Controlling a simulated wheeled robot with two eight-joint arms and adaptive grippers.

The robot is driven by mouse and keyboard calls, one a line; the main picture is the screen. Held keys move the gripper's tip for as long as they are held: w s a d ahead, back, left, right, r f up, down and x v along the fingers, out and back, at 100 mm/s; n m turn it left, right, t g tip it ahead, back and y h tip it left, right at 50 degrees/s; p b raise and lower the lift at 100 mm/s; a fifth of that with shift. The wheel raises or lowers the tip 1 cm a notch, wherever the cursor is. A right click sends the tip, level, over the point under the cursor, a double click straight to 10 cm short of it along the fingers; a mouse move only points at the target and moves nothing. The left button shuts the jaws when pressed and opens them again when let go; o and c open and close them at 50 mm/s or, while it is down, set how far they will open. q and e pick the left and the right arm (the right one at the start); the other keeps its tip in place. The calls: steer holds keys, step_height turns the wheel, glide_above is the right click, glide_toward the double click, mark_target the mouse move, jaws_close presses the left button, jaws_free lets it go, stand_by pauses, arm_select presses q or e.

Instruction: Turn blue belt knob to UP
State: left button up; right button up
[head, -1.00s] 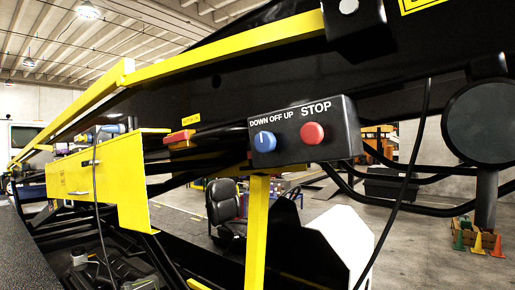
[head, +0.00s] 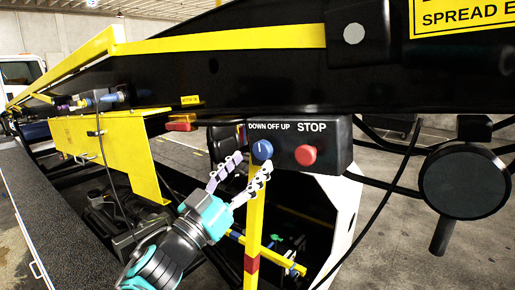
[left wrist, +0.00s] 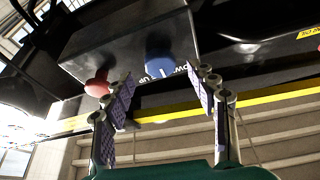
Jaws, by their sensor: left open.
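The blue knob (head: 262,149) is on the front of a black control box (head: 329,162), under the printed words DOWN OFF UP. Its white pointer line stands near upright, tilted slightly left, close to OFF. My left gripper (head: 254,163) is open and empty, reaching up from below left. Its fingertips are just below and left of the knob in the head view. In the left wrist view the knob (left wrist: 159,61) shows ahead, between the two spread fingertips (left wrist: 160,76). I cannot tell whether a finger touches it. My right gripper is not in view.
A red STOP button (head: 305,155) sits right beside the knob; it also shows in the left wrist view (left wrist: 97,84). A yellow post (head: 254,230) stands below the box, close to my gripper. A black cable (head: 395,190) hangs to the right. A yellow panel (head: 95,145) is left.

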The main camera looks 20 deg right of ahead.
mark_target(259, 152)
arm_select(q)
steer(key=x, duration=0.3)
steer(key=shift+f, duration=0.1)
steer(key=shift+w+d+r+p, duration=0.25)
steer(key=shift+d+p, duration=0.1)
steer(key=c, duration=1.2)
steer(key=shift+o, duration=0.2)
steer(key=shift+m+g, duration=0.3)
steer(key=m+g, duration=0.1)
steer(key=m, duration=0.1)
steer(key=m+g+h, duration=0.1)
steer(key=m, duration=0.2)
steer(key=shift+w+a, duration=0.1)
steer(key=shift+w, duration=0.1)
steer(key=m+g, duration=0.1)
steer(key=m, duration=0.2)
steer(key=m+g, duration=0.2)
steer(key=m, duration=0.1)
steer(key=shift+m+h, duration=0.4)
steer(key=shift+m+g, duration=0.3)
steer(key=shift+g, duration=0.1)
